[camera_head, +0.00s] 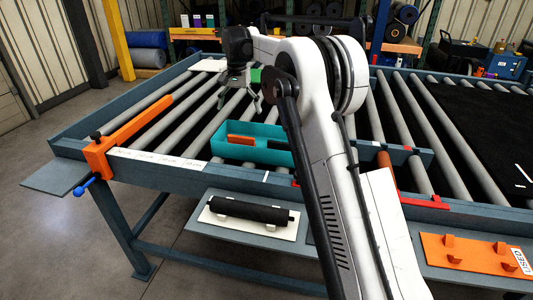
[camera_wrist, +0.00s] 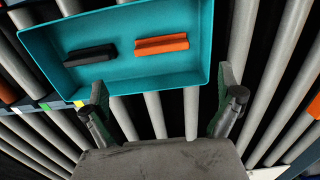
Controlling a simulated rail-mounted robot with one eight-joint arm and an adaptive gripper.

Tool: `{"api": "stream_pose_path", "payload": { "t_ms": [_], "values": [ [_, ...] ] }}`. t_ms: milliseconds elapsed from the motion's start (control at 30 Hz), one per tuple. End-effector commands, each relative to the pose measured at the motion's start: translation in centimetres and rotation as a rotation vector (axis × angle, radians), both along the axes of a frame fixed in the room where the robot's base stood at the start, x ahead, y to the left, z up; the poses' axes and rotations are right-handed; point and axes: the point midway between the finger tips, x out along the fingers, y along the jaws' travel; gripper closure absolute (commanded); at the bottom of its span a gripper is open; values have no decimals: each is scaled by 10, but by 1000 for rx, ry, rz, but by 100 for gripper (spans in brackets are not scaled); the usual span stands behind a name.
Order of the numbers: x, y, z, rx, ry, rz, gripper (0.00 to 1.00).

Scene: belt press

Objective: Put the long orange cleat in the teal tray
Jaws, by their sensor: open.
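The teal tray (camera_head: 222,150) sits on the roller bed, left of my arm. It fills the top of the wrist view (camera_wrist: 205,77). An orange cleat (camera_head: 241,140) lies inside it, beside a dark bar; the orange cleat also shows in the wrist view (camera_wrist: 161,45), lying flat on the tray floor and apart from the dark bar (camera_wrist: 90,55). My gripper (camera_head: 240,100) is above the rollers behind the tray. In the wrist view my gripper (camera_wrist: 167,95) has its fingers wide apart, with nothing between them but rollers below.
An orange clamp bar (camera_head: 135,125) crosses the left end of the rollers. A black roller (camera_head: 250,211) rests on a white plate on the lower shelf. An orange board (camera_head: 470,252) marked USED holds small orange pieces at right. A black belt (camera_head: 470,125) covers the right rollers.

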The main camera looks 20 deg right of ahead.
Motion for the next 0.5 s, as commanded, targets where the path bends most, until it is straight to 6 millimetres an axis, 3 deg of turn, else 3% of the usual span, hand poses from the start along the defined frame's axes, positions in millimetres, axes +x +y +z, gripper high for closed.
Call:
{"api": "stream_pose_path", "payload": {
  "t_ms": [267,500],
  "values": [
    [-57,0,56,-4,-84,75,0],
    [-122,0,93,-14,-166,150,0]
  ]
}}
